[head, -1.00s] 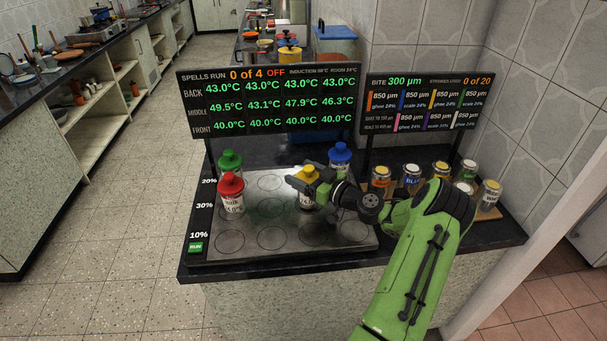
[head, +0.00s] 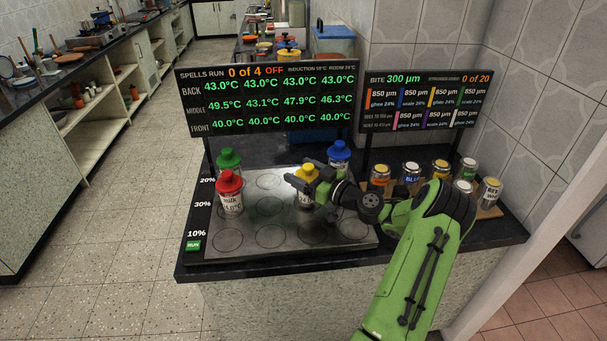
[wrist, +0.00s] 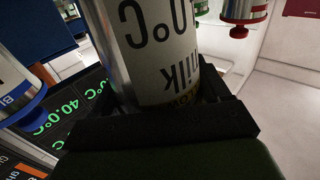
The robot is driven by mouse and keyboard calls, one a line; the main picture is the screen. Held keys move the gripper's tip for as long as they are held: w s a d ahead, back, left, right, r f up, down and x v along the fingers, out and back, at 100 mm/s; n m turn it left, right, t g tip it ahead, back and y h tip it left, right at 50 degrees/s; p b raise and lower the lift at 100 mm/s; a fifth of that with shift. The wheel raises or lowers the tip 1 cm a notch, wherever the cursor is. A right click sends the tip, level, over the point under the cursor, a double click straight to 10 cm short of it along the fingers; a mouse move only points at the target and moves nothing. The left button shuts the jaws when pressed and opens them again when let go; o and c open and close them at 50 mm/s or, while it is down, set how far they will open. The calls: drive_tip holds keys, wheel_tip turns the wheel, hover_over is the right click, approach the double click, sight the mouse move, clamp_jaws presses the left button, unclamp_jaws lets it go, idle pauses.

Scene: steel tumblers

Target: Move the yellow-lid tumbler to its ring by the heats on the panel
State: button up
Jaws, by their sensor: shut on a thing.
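The yellow-lid tumbler (head: 305,174) stands upright on the right half of the steel ring plate (head: 240,232). In the wrist view the tumbler's label (wrist: 165,60) fills the middle, upside down, between the jaws. The heat panel (head: 268,100) reads 43.0 across the back, 49.5, 43.1, 47.9, 46.3 in the middle row and 40.0 across the front. I cannot tell whether the tumbler touches the plate.
The red-lid tumbler (head: 231,200) and green-lid tumbler (head: 228,161) stand at the plate's left. The blue-lid tumbler (head: 339,157) stands behind my gripper. Several jars (head: 411,175) stand on a wooden board at the right. The front rings look empty. A second panel (head: 421,102) stands behind the jars.

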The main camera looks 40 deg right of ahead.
wheel_tip(320, 180, down, 2)
drive_tip(key=shift+s+a+f, duration=0.1)
drive_tip(key=shift+a+f, duration=0.05)
drive_tip(key=o, duration=1.3)
drive_tip(key=shift+c, duration=0.2)
drive_tip(key=s+d, duration=0.1)
drive_tip(key=s, duration=0.4)
drive_tip(key=s+d+r, duration=0.1)
drive_tip(key=s, duration=0.4)
drive_tip(key=s+d+p, duration=0.1)
drive_tip(key=s, duration=0.4)
drive_tip(key=shift+s+d+r, duration=0.2)
drive_tip(key=shift+s+d, duration=0.05)
drive_tip(key=shift+s, duration=0.05)
drive_tip(key=shift+w+a, duration=0.1)
drive_tip(key=shift+a, duration=0.05)
drive_tip(key=shift+r, duration=0.1)
